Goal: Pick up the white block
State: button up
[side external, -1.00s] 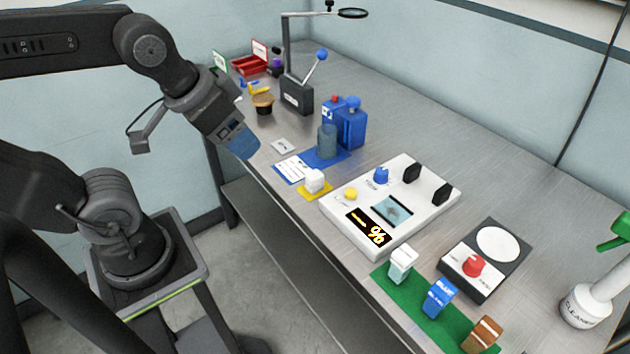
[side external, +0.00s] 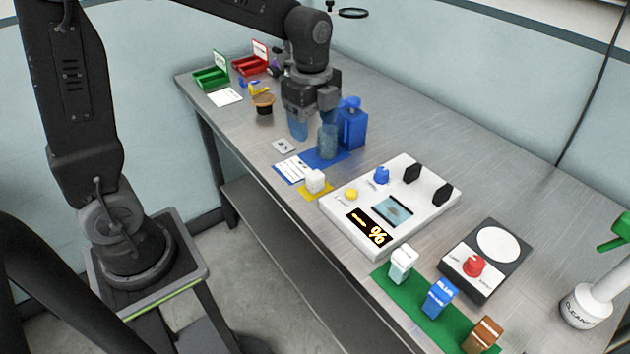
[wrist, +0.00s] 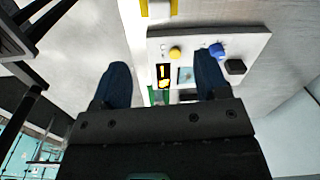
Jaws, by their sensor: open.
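A small white block (side external: 315,181) stands on a yellow mat (side external: 303,192) near the front edge of the bench. In the wrist view a white block (wrist: 159,9) shows at the top edge, partly cut off. Another white block (side external: 402,262), with a marking on its front, stands on the green mat (side external: 384,277) beside a blue and a brown one. My gripper (side external: 311,123) is open and empty, above the bench behind the yellow-mat block. Its blue fingers (wrist: 162,74) are spread apart in the wrist view.
A blue bottle (side external: 353,128) stands close to my gripper. A white device (side external: 345,199) with a display and knobs lies right of the yellow mat. A red-knobbed unit (side external: 473,266) sits farther right. Red (side external: 249,65) and green (side external: 211,78) trays stand at the far left.

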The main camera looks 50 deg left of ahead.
aim_at(314, 173)
jog(key=shift+m, duration=0.8)
jog(key=f, duration=0.6)
jog(key=w+f, duration=0.1)
jog(key=f, duration=0.3)
jog(key=shift+w+a, duration=0.1)
jog(key=shift+a, duration=0.05)
jog(key=shift+s+a+f, duration=0.1)
jog(key=shift+s+f, duration=0.1)
jog(key=shift+f, duration=1.15)
jog(key=shift+s+a+f, duration=0.1)
jog(key=shift+s+f, duration=0.05)
jog(key=shift+f, duration=1.2)
jog(key=shift+c, duration=0.2)
jog(key=c, duration=1)
jog(key=shift+o, duration=0.2)
jog(key=shift+r, duration=0.15)
notch_tip(314, 173, up, 4)
jog(key=shift+r, duration=0.15)
jog(key=s+a+r, duration=0.5)
jog(key=a+r, duration=0.1)
jog(key=a, duration=0.4)
jog(key=shift+s+r, duration=0.25)
jog(key=shift+s, duration=0.05)
